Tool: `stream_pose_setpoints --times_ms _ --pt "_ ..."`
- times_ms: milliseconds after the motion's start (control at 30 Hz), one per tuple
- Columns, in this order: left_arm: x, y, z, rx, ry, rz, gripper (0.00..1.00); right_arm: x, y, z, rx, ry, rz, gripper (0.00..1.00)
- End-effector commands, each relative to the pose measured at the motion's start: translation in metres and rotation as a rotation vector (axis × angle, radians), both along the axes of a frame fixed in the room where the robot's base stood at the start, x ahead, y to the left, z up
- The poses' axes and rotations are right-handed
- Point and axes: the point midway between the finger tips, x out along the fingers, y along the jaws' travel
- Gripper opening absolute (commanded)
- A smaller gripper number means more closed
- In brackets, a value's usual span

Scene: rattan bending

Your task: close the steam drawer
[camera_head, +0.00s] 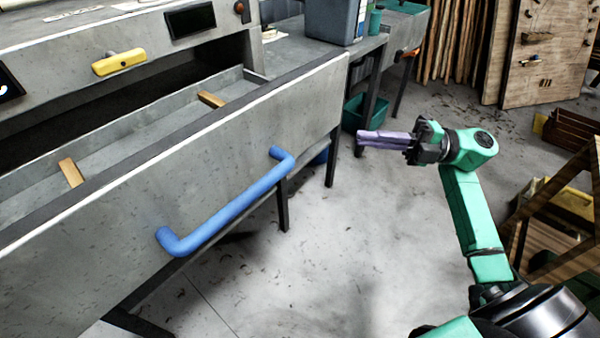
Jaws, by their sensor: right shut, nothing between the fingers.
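The steam drawer (110,225) is a grey metal drawer pulled out of its cabinet toward me, with its open top showing. A blue bar handle (225,212) is fixed across its front. Two wooden pieces (73,172) show inside the drawer. My right gripper (362,139) is shut and empty, with its purple fingers pointing left. It is in the air to the right of the drawer front, apart from the handle. My left gripper is not in view.
The cabinet above the drawer has a yellow handle (120,62) and a dark display (190,20). A grey bin (332,20) stands on the bench behind. A green crate (353,112) sits under it. A wooden rack (560,225) stands at right. Concrete floor (330,260) lies clear below the gripper.

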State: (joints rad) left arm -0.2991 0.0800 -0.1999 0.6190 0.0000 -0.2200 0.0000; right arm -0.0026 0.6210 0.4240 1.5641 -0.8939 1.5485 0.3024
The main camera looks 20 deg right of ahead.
Motion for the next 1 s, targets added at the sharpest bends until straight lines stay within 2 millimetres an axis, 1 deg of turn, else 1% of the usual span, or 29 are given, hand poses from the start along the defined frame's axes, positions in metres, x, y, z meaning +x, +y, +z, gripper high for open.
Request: stream_pose_setpoints --times_ms 33,100,233,367,600,667,700,800,900,1000 --pt "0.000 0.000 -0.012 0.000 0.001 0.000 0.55 -0.013 0.006 -0.006 -0.073 -0.028 0.050 0.00" --pt "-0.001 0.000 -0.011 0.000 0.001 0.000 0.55 -0.022 0.010 -0.003 -0.122 -0.037 0.086 0.00" --pt "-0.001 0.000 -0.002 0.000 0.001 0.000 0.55 -0.020 0.023 0.001 -0.124 -0.037 0.092 0.00" --pt "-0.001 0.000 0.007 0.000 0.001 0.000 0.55 -0.013 0.047 0.004 -0.118 -0.039 0.092 0.00" --pt "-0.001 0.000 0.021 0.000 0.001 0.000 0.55 0.001 0.098 0.004 -0.115 -0.038 0.091 0.00" --pt "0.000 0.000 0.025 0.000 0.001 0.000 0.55 0.005 0.110 0.004 -0.115 -0.039 0.091 0.00" --pt "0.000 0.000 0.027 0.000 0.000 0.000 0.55 0.014 0.112 0.004 -0.114 -0.038 0.088 0.00" --pt "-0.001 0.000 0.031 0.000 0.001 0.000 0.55 0.028 0.120 0.003 -0.115 -0.036 0.088 0.00" --pt "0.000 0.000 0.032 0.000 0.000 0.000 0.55 0.036 0.125 0.001 -0.116 -0.036 0.089 0.00" --pt "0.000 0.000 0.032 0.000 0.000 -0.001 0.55 0.038 0.126 0.000 -0.119 -0.037 0.088 0.00"
